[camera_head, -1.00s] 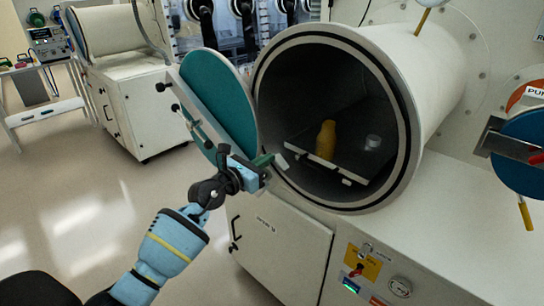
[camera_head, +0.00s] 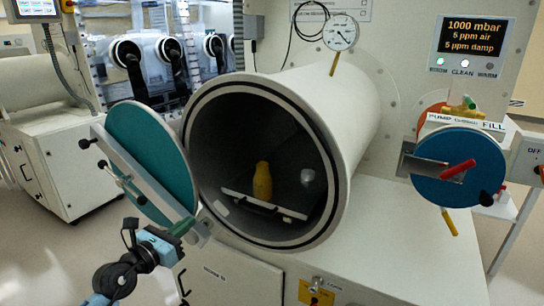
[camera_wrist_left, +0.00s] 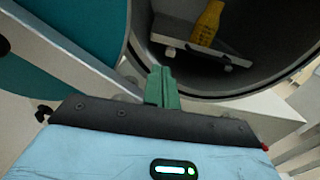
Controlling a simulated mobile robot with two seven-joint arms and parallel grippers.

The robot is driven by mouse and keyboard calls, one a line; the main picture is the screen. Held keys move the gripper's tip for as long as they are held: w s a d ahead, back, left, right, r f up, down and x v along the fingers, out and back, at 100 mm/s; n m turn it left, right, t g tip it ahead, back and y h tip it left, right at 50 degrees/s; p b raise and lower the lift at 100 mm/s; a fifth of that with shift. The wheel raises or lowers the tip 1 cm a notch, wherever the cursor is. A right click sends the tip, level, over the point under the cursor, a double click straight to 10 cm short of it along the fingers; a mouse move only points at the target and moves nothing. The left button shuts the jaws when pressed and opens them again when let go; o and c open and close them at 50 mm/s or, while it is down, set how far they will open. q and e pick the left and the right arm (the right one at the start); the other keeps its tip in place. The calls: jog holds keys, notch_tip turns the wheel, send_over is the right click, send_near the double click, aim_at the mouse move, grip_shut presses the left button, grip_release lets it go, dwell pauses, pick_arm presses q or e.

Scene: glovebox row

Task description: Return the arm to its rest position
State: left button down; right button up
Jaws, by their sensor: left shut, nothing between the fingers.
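My left gripper (camera_head: 182,227) is at the lower left of the head view, in front of the lower edge of the open teal chamber door (camera_head: 150,160). Its green fingers (camera_wrist_left: 162,88) are shut with nothing between them in the left wrist view. The fingers point toward the round open antechamber (camera_head: 225,125) and are outside it. The bottle also shows in the left wrist view (camera_wrist_left: 207,24). My right gripper is not in view.
A pale clear object (camera_head: 307,177) is beside the bottle. A gauge (camera_head: 340,33) and a pressure display (camera_head: 473,36) are above. A white cabinet (camera_head: 230,275) is below the antechamber.

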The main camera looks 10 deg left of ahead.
pick_arm(q)
jog(key=s+d+f+m+g+y, duration=0.1)
jog(key=s+d+f+m+g, duration=0.1)
jog(key=s+f+m, duration=0.8)
jog(key=s+d+f+m+g+y+p, duration=0.1)
jog(key=s+d+f+m+g+y, duration=0.1)
jog(key=s+f+m, duration=0.8)
jog(key=s+d+f+m+g+y+p, duration=0.1)
jog(key=s+d+f+m+g, duration=0.3)
jog(key=s+f+m, duration=0.6)
jog(key=s+d+m, duration=0.2)
jog(key=s+m, duration=0.2)
jog(key=s, duration=0.8)
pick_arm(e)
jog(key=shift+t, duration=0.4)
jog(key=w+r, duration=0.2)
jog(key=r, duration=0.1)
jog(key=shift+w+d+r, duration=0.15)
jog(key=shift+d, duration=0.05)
pick_arm(q)
jog(key=shift+w+a, duration=0.1)
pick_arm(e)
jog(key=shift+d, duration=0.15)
